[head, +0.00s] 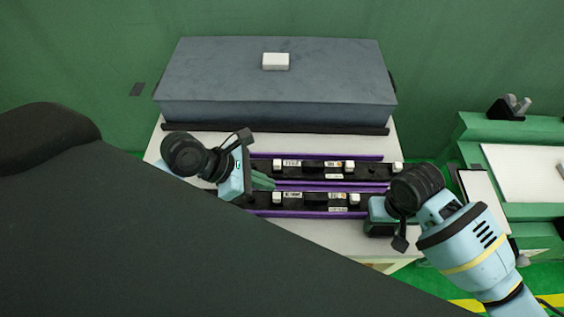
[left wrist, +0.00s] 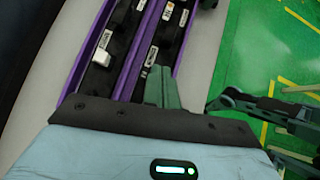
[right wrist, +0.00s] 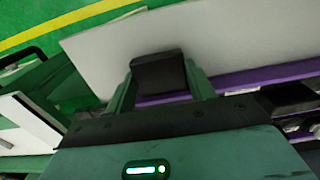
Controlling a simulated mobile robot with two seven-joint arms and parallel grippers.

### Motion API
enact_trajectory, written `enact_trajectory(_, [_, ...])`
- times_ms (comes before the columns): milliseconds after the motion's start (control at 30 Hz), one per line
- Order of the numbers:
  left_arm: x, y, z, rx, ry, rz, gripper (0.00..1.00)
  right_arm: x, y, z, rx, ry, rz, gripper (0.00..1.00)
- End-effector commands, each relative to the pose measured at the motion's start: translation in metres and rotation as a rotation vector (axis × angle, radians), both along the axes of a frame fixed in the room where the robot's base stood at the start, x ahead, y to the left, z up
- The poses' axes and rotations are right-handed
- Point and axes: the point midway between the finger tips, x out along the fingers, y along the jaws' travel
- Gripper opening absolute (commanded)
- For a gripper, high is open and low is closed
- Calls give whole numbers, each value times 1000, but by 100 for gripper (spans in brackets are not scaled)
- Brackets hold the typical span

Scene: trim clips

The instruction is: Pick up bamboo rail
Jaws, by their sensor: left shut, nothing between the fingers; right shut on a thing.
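No bamboo-coloured piece shows. Two long black rails with white clips and labels lie between purple strips on the white table: a back rail (head: 325,176) and a front rail (head: 290,206). My right gripper (head: 378,215) is at the right end of the front rail. In the right wrist view its fingers (right wrist: 162,85) are shut on a black block (right wrist: 158,72), apparently that rail's end. My left gripper (head: 264,181) is shut and empty near the left part of the rails. In the left wrist view its fingertips (left wrist: 161,85) are together beside a purple strip (left wrist: 140,50).
A large grey box (head: 270,80) with a small white block (head: 275,61) on top stands at the table's back. A green bench (head: 500,135) with a white top is to the right. The white table (head: 345,236) has a narrow bare front edge.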

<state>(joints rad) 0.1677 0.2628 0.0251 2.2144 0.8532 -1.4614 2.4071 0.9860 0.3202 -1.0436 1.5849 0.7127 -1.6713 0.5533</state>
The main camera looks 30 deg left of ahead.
Motion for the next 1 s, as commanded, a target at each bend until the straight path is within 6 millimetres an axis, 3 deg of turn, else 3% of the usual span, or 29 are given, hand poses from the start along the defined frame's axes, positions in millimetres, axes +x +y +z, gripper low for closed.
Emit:
enact_trajectory(500, [30,-47,-55,0,1,-4,0,0,0,0,1,-1,1,26])
enact_trajectory(1000, [34,-53,-62,1,0,-4,0,0,0,0,1,-1,1,26])
